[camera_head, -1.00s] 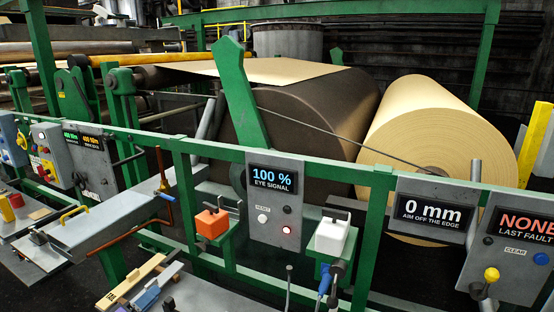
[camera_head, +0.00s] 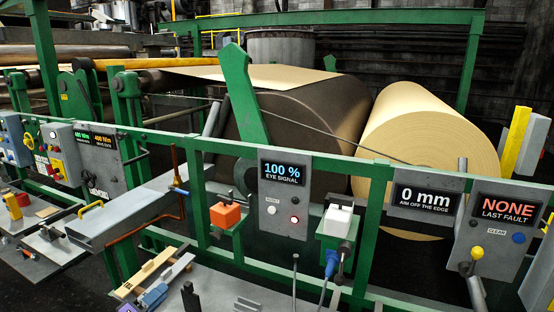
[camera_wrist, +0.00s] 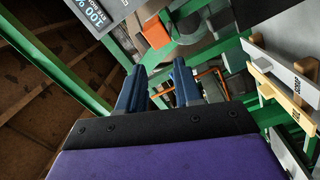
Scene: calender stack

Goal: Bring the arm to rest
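My gripper (camera_wrist: 159,68) shows in the wrist view as two dark blue fingers beyond a purple body. The fingers stand apart with nothing seen between them. Beyond them are the green frame and an orange-brown pipe.
A green rail (camera_head: 330,157) carries the eye signal panel (camera_head: 284,190), reading 100 %, and the orange block (camera_head: 225,214). A white block (camera_head: 338,221) sits right of it. Other panels read 0 mm (camera_head: 424,199) and NONE (camera_head: 508,212). A paper roll (camera_head: 430,150) stands behind.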

